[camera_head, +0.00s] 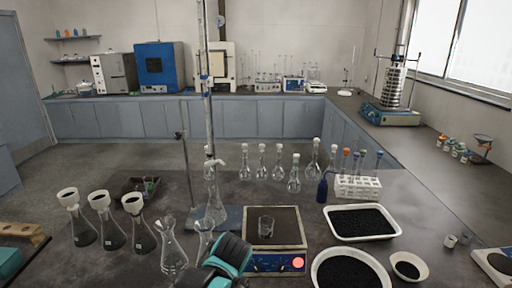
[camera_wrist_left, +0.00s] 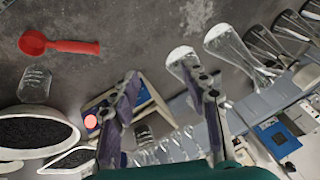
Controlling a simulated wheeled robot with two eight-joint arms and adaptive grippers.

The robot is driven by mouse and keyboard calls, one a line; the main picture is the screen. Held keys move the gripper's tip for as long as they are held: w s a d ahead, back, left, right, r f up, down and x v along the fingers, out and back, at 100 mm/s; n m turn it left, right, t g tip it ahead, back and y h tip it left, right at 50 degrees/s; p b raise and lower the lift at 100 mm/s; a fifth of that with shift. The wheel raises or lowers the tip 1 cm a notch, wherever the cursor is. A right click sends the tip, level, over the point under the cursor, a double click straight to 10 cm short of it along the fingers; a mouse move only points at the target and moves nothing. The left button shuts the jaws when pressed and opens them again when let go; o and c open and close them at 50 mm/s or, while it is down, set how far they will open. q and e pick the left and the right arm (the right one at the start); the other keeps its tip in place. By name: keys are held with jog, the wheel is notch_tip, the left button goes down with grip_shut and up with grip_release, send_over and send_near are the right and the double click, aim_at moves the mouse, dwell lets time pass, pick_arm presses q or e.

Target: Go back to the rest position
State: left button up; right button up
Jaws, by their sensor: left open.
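My left gripper (camera_head: 228,258), teal and black, is low in the middle of the head view, near the front left corner of the balance. In the left wrist view its two fingers (camera_wrist_left: 163,72) are spread apart with nothing held between them. Glass flasks (camera_head: 174,250) stand just to its left in the head view, close to it. The balance (camera_head: 262,263) with a red button is to its right, with a glass beaker (camera_head: 266,226) on its plate. My right gripper is not in view. The sieve shaker (camera_head: 394,86) stands upright on the back right counter.
White-topped flasks (camera_head: 141,232) stand at the left. A burette stand (camera_head: 226,217) rises behind. White trays of black granules (camera_head: 361,236) lie at the right, with a tube rack (camera_head: 358,187) behind. A red scoop (camera_wrist_left: 58,45) lies on bare table in the wrist view.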

pick_arm(q)
jog(key=s+a+f+n+t+h, duration=0.2)
jog(key=s+a, duration=0.6)
jog(key=s, duration=0.5)
jog(key=shift+s+f+n, duration=0.25)
jog(key=shift+f+n, duration=0.05)
jog(key=shift+f, duration=0.25)
